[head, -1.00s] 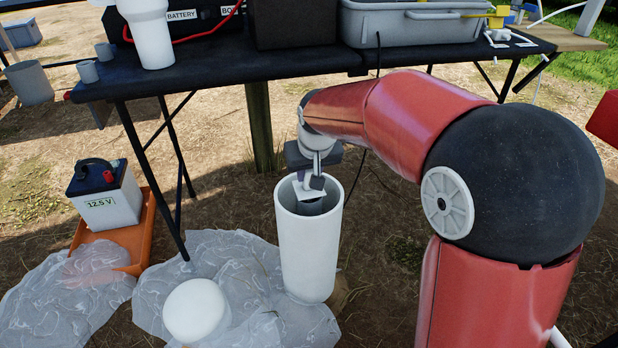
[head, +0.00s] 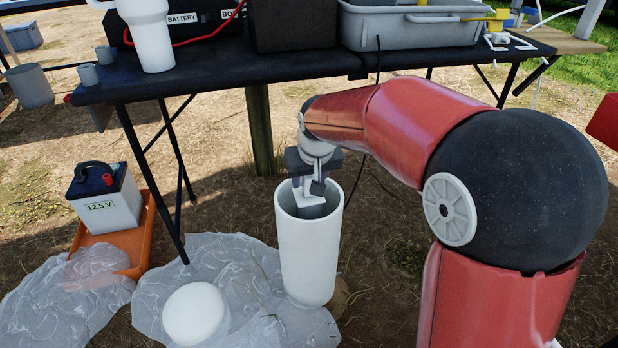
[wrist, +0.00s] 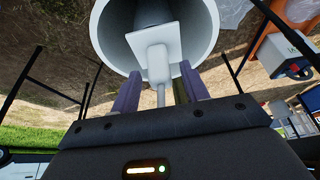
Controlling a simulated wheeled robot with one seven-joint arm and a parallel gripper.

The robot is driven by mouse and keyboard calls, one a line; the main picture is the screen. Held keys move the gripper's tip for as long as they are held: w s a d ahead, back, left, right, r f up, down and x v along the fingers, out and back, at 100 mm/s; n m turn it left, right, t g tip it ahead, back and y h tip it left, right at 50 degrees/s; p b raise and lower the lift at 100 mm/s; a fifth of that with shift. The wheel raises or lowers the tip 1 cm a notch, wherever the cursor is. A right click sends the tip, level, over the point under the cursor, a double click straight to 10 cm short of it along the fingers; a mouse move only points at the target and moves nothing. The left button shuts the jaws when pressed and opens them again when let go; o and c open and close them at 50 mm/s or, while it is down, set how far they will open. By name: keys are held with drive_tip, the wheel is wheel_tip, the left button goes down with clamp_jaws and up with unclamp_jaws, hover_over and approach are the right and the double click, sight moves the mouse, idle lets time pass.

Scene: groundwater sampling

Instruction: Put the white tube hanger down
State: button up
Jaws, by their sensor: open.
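The white tube hanger (wrist: 155,62) shows in the wrist view as a square plate with a stem, at the mouth of an upright white pipe (wrist: 110,40). In the head view the hanger (head: 307,200) is a small pale piece at the opening of the same pipe (head: 307,255). My gripper (wrist: 158,90) is open, with its two purple-grey fingers on either side of the hanger's stem. Gaps show between stem and fingers. In the head view my gripper (head: 308,186) points down over the pipe mouth. I cannot tell whether the hanger touches the pipe wall.
A black table (head: 220,75) stands behind the pipe, with a grey bin (head: 410,25) and a white jug (head: 150,35) on it. A battery (head: 105,200) sits in an orange tray (head: 135,250) at left. A white cap-like cylinder (head: 195,313) stands on plastic sheeting (head: 235,265).

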drive_tip(key=p+v, duration=0.2)
drive_tip(key=v, duration=0.9)
drive_tip(key=s+d+f+m, duration=0.1)
drive_tip(key=s+d, duration=0.6)
drive_tip(key=s, duration=0.4)
drive_tip(key=s+d+f+m+t+h, duration=0.1)
drive_tip(key=s+d+f+m, duration=0.1)
drive_tip(key=s+d, duration=0.5)
drive_tip(key=s, duration=0.4)
drive_tip(key=shift+s+d+f, duration=0.2)
drive_tip(key=shift+s, duration=0.05)
drive_tip(key=shift+r, duration=0.1)
